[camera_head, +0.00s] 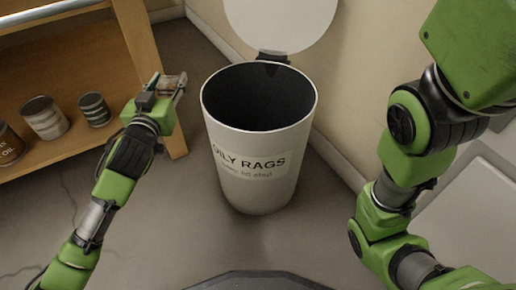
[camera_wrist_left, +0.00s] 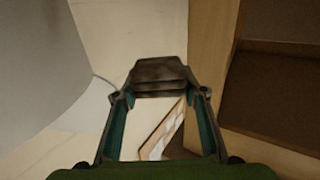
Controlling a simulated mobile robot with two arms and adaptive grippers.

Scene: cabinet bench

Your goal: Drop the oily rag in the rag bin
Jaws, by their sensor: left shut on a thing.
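The rag bin (camera_head: 236,140) is a white tapered can labelled "OILY RAGS", upright on the floor. Its round lid (camera_head: 282,22) stands open at the back, and its dark inside faces up. My left gripper (camera_head: 165,90) is left of the bin's rim, apart from it, and shut on the oily rag (camera_head: 173,83), a small grey-brown folded piece. In the left wrist view the rag (camera_wrist_left: 160,76) shows dark brown between the fingertips of the left gripper (camera_wrist_left: 160,98). My right arm is at the right of the head view; its gripper is out of view.
A wooden cabinet (camera_head: 95,80) with open shelves stands at the left, close to my left gripper. Several cans (camera_head: 45,118) stand on its lower shelf. A pale wall (camera_head: 365,70) is behind and right of the bin. Grey floor (camera_head: 170,225) is clear in front.

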